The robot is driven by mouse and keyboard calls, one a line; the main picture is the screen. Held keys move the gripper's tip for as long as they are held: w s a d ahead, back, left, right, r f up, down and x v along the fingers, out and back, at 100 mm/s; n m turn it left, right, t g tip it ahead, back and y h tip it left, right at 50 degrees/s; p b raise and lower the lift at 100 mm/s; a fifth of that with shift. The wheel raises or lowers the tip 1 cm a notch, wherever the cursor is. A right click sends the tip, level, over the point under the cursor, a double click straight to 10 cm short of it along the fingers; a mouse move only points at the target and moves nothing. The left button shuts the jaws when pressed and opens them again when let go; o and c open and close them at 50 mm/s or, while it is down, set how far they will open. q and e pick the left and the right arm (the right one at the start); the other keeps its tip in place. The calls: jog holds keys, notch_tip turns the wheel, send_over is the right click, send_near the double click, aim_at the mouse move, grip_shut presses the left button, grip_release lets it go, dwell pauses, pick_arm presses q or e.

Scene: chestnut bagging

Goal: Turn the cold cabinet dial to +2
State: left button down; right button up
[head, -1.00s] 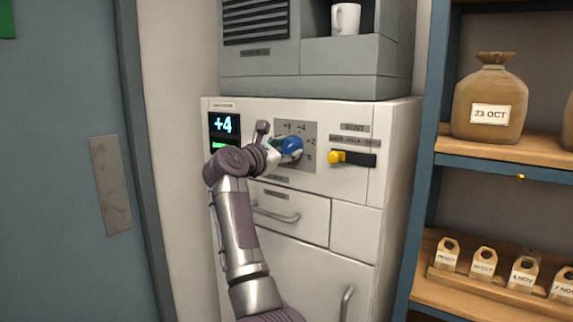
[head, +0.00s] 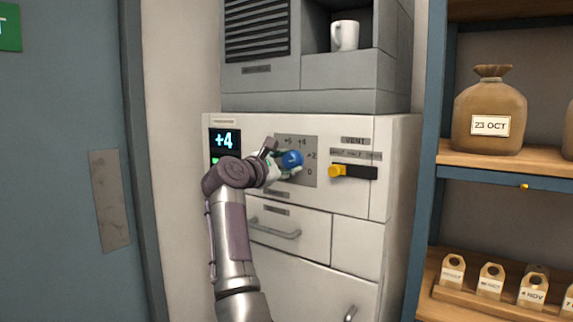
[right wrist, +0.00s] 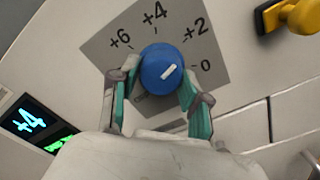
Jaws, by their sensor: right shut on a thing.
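The blue dial (head: 292,160) sits on a grey scale plate (head: 310,175) on the white cold cabinet's front. My right gripper (right wrist: 158,84) has its fingers on both sides of the dial (right wrist: 160,62) and is shut on it. In the right wrist view the plate (right wrist: 110,58) carries +6, +4, +2 and 0, and the dial's white mark slants to the upper right, roughly toward the +2 side. The display (head: 224,140) reads +4, and so does its close view (right wrist: 28,119). My left gripper is not in view.
A yellow-handled vent lever (head: 350,172) is right of the dial. A drawer with a handle (head: 275,229) is below. A grey machine with a white mug (head: 345,35) stands on top. Shelves with a sack (head: 490,110) and small bags (head: 490,277) are at the right.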

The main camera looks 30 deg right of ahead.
jog(key=o, duration=1.1)
jog(key=shift+o, duration=0.2)
jog(key=shift+a, duration=0.1)
jog(key=v, duration=0.7)
jog(key=shift+a, duration=0.15)
